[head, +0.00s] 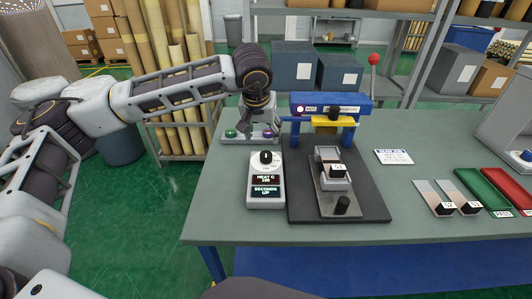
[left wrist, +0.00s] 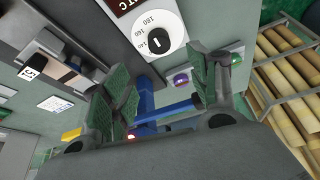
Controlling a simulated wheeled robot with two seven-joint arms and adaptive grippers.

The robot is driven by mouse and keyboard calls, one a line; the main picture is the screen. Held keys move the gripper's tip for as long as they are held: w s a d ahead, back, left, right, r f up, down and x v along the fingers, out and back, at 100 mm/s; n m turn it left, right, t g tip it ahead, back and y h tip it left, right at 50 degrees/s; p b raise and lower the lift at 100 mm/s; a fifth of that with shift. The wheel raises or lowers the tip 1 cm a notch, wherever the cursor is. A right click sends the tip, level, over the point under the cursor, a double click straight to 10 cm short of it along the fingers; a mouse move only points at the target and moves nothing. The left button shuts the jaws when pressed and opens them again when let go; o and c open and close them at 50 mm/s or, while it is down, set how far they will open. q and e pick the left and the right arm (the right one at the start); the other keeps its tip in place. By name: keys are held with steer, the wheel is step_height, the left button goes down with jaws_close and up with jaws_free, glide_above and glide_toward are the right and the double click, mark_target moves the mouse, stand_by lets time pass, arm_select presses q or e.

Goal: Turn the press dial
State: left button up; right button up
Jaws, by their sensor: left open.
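The press dial (head: 266,157) is a black knob on a white round scale, on top of a white control box (head: 252,190) with dark display panels reading HEAT C and SECONDS UP. In the left wrist view the dial (left wrist: 156,41) shows at the top, with its printed numbers. My left gripper (head: 260,130) is open and empty, just behind the dial and apart from it. Its green-padded fingers (left wrist: 165,92) stand wide apart in the left wrist view. The press (head: 330,100), blue with a yellow block, stands right of the gripper. My right gripper is out of view.
A button box (head: 236,140) with green and purple buttons lies behind the dial, partly hidden by my gripper. A dark mat (head: 377,204) with a metal fixture (head: 327,200) lies right of the control box. Red (head: 510,185) and green (head: 482,189) trays are far right.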

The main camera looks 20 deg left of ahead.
mark_target(266, 153)
arm_select(q)
steer(key=x, duration=1.3)
steer(key=shift+s, duration=0.1)
steer(key=c, duration=1)
